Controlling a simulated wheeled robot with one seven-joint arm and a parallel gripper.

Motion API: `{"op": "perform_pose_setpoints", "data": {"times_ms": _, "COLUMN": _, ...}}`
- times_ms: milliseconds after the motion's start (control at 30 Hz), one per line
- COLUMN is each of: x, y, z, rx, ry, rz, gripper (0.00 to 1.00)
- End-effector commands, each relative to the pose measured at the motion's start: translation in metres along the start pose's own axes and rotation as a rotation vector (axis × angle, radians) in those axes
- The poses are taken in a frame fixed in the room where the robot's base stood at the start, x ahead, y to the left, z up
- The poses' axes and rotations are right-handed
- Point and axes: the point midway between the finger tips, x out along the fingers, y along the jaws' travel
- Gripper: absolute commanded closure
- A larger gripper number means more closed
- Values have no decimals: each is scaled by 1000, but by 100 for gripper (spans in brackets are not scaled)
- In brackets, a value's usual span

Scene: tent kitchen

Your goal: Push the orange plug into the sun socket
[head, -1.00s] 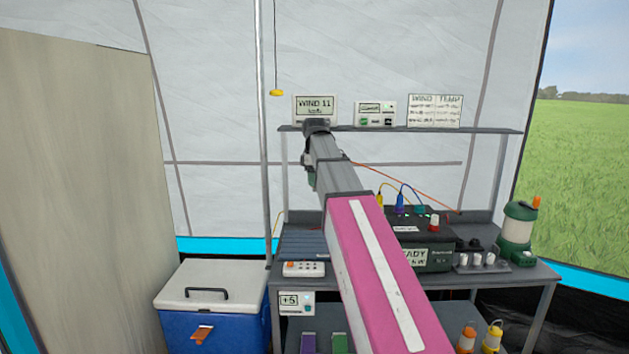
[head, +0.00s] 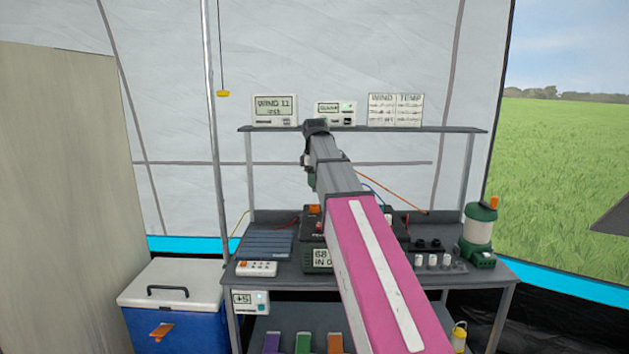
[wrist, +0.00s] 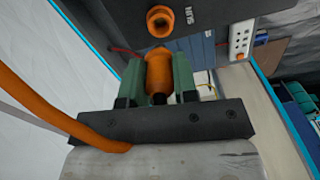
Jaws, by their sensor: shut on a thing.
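The orange plug (wrist: 158,72) is held between the green fingers of my gripper (wrist: 158,82) in the wrist view. The gripper is shut on it. The orange-rimmed round socket (wrist: 160,20) is in a dark face straight ahead of the plug's tip. Plug and socket look apart in the picture. A small white label beside the socket is turned and hard to read. An orange cable (wrist: 60,118) curves along the left. In the head view the black power box (head: 318,238) stands on the bench, partly hidden by my arm.
The grey bench (head: 470,282) holds a dark ribbed panel (head: 268,243), a white switch strip (head: 257,269) and a green lantern (head: 480,228). A shelf (head: 350,129) with displays runs above. A blue cooler (head: 170,305) stands at the left.

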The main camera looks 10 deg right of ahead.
Motion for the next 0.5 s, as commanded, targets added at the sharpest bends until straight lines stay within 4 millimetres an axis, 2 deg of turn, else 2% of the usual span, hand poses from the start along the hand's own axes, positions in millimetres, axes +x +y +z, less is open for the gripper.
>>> {"op": "perform_pose_setpoints", "data": {"times_ms": 500, "x": 34, "y": -1, "z": 0, "rx": 0, "ry": 0, "rz": 0, "gripper": 96}}
